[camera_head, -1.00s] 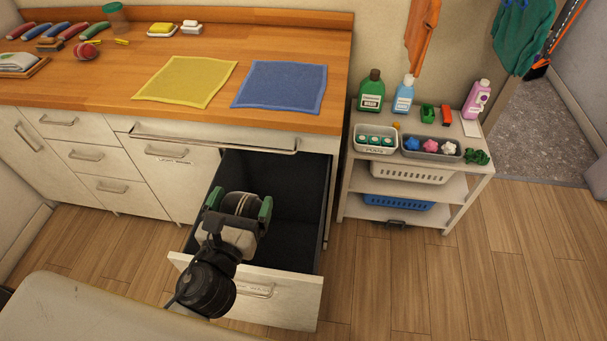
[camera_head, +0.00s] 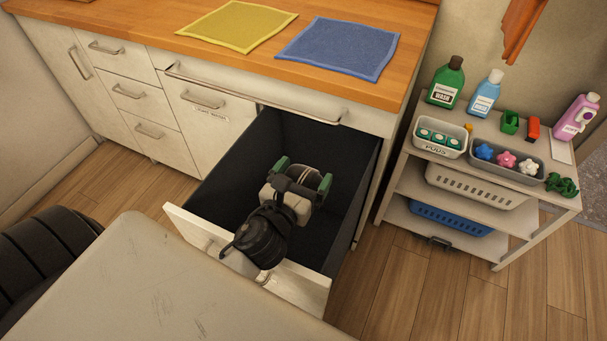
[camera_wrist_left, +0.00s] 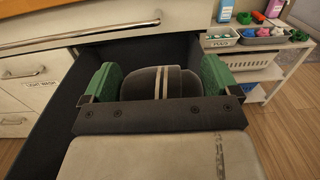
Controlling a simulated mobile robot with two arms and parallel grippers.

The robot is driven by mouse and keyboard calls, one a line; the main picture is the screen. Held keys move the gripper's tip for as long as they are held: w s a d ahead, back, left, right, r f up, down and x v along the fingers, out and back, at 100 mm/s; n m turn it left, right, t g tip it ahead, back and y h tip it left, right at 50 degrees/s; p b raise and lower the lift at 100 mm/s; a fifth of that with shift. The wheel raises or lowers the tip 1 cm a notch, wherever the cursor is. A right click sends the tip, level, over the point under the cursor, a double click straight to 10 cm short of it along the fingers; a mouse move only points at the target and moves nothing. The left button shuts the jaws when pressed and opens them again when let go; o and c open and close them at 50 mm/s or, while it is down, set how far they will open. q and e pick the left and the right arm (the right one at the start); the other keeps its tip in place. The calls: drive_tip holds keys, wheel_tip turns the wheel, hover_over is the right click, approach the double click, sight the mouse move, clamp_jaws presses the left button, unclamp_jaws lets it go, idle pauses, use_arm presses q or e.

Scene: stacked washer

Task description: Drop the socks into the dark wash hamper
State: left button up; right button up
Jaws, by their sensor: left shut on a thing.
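The dark wash hamper is the pulled-out drawer with dark inner walls (camera_head: 238,165), in the middle of the head view. Its dark wall (camera_wrist_left: 55,125) also shows in the left wrist view. My left gripper (camera_head: 303,176), with green finger pads, is over the hamper's opening. It is shut on the socks (camera_head: 306,173), a dark grey rolled bundle with cream stripes. The socks (camera_wrist_left: 160,83) sit between the green pads in the left wrist view. The gripper hides part of the hamper's inside; its exact height there is hard to tell. My right gripper is not in view.
The light wash front (camera_head: 205,120) is closed, left of the open hamper. The counter above holds a yellow cloth (camera_head: 238,25) and a blue cloth (camera_head: 338,47). A shelf cart (camera_head: 400,190) with bottles and baskets stands close on the right.

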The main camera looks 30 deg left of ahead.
use_arm(q)
drive_tip(key=shift+f, duration=0.35)
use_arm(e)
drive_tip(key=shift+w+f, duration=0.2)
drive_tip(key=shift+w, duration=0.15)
use_arm(q)
drive_tip(key=o, duration=0.6)
drive_tip(key=shift+s, duration=0.1)
drive_tip(key=shift+s+f, duration=0.1)
drive_tip(key=shift+s, duration=0.2)
drive_tip(key=shift+s+d+b, duration=0.15)
drive_tip(key=shift+s+b, duration=1.35)
drive_tip(key=shift+s, duration=3.55)
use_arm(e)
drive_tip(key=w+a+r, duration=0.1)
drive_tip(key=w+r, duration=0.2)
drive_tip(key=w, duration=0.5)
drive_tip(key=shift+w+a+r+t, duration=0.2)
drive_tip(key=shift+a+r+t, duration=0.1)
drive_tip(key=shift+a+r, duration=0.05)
